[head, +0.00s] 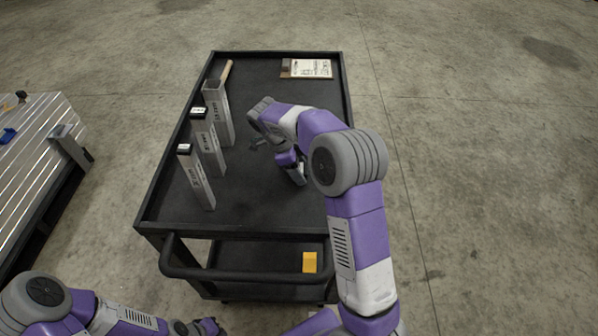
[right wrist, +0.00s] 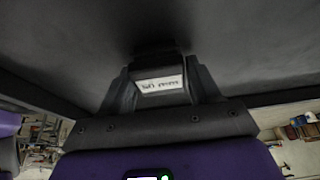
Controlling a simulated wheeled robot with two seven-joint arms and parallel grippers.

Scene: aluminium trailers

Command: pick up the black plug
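The black plug (right wrist: 158,70) with a white printed label shows in the right wrist view, between the two dark fingers of my right gripper (right wrist: 160,82). The fingers meet its sides with no clear gap, so the gripper looks shut on it. The plug is at or very near the black cart top; I cannot tell whether it touches. In the head view my right gripper (head: 259,143) is low over the middle of the cart, partly hidden by my arm, and the plug is too small to make out. My left gripper (head: 207,327) is at the bottom edge, its fingers unclear.
The black cart (head: 260,215) carries three upright aluminium tubes on its left: two black-capped (head: 196,176) (head: 207,142) and one open-topped (head: 219,112). A wooden handle (head: 227,71) and a clipboard (head: 312,68) lie at the back. A yellow block (head: 309,262) sits on the lower shelf.

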